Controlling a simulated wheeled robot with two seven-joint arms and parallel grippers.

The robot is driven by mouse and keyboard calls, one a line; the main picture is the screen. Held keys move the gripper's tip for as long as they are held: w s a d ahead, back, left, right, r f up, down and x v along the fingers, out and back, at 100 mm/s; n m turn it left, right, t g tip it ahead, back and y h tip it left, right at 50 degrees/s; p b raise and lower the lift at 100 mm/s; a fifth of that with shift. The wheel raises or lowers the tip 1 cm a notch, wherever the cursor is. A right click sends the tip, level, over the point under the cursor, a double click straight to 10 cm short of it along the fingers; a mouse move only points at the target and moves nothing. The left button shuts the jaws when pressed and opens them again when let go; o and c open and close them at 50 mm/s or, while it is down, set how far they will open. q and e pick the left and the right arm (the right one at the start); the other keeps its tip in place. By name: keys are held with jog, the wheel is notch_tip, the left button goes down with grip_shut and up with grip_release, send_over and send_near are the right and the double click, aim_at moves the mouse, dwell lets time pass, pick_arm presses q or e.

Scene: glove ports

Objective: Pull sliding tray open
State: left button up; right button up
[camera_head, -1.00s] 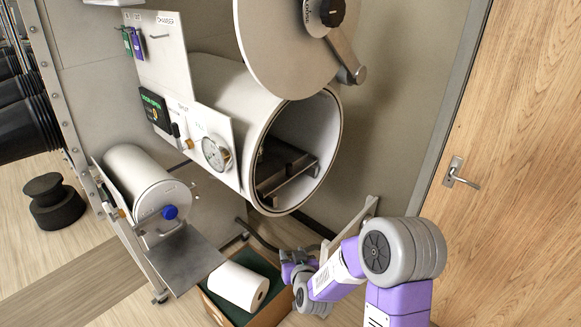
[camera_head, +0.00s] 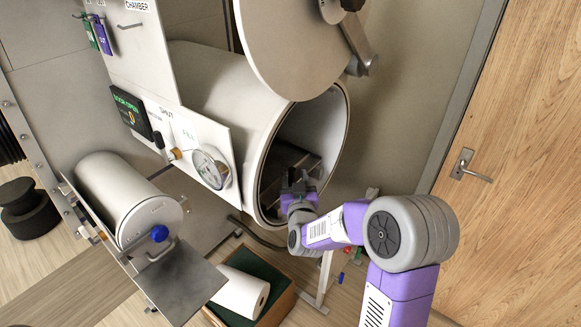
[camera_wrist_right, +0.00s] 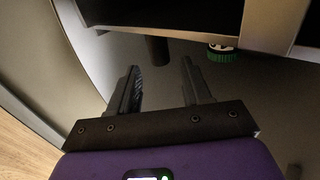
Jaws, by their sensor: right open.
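The sliding tray (camera_head: 287,158) is a dark metal tray inside the large white cylindrical chamber (camera_head: 215,85), whose round door stands swung up and open. In the right wrist view the tray's front edge (camera_wrist_right: 180,14) crosses the top. A dark post (camera_wrist_right: 157,50) hangs below it. My right gripper (camera_head: 297,180) is at the chamber mouth, in front of the tray. In the wrist view its two fingers (camera_wrist_right: 160,82) are apart with nothing between them, just below the tray edge. My left gripper is not in view.
The open round door (camera_head: 298,50) hangs above the mouth. A smaller white cylinder (camera_head: 125,195) with a blue knob and a metal shelf (camera_head: 178,285) stands at left. A box with a white roll (camera_head: 242,292) sits on the floor below. A wooden door (camera_head: 510,150) is at right.

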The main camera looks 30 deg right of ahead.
aim_at(293, 172)
jog(key=shift+x, duration=2.15)
jog(key=shift+f, duration=0.1)
jog(key=shift+a, duration=0.1)
grip_shut()
